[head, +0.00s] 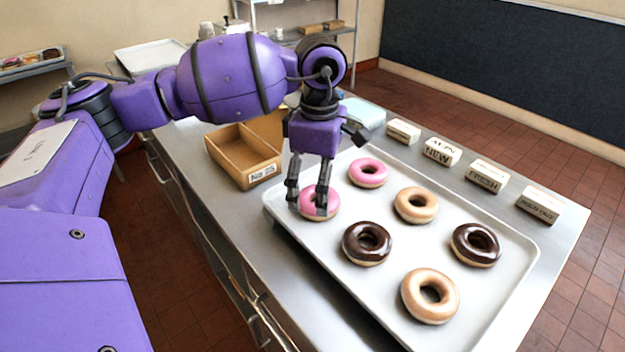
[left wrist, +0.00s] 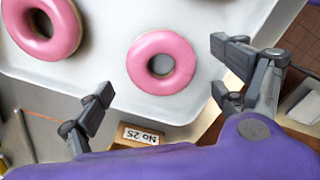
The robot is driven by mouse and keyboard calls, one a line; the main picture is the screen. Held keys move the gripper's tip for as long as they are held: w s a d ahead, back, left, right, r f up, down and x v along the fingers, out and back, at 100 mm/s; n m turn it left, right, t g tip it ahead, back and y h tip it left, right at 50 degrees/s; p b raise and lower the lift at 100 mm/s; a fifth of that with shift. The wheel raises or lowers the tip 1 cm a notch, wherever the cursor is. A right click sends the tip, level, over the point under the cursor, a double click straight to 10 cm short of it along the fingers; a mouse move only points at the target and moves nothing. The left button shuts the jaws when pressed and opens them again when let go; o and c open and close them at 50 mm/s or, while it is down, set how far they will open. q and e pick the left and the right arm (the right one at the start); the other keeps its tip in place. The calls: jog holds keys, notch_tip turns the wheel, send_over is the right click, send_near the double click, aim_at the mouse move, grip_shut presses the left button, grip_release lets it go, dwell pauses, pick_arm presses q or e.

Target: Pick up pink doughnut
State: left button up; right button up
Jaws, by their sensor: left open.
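Two pink doughnuts lie on a white tray (head: 385,285). The nearer pink doughnut (head: 332,206) is at the tray's left side, partly hidden behind my left gripper (head: 308,200). The other pink doughnut (head: 369,172) lies further back, clear of the fingers. In the left wrist view, one pink doughnut (left wrist: 163,44) shows near the middle, ahead of the open fingers (left wrist: 165,88), and the second (left wrist: 62,44) is at the upper left. My left gripper is open, points down and holds nothing. I cannot tell its exact height above the doughnut. My right gripper is not in view.
Chocolate doughnuts (head: 349,252) (head: 476,259) and tan doughnuts (head: 401,213) (head: 447,313) share the tray. A cardboard box (head: 229,168) labelled "No 25" stands left of the tray. Several labelled blocks (head: 442,152) line the counter's far edge.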

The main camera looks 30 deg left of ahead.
pick_arm(q)
jog(key=shift+f, duration=1.45)
jog(key=c, duration=1.2)
jog(key=shift+r, duration=0.1)
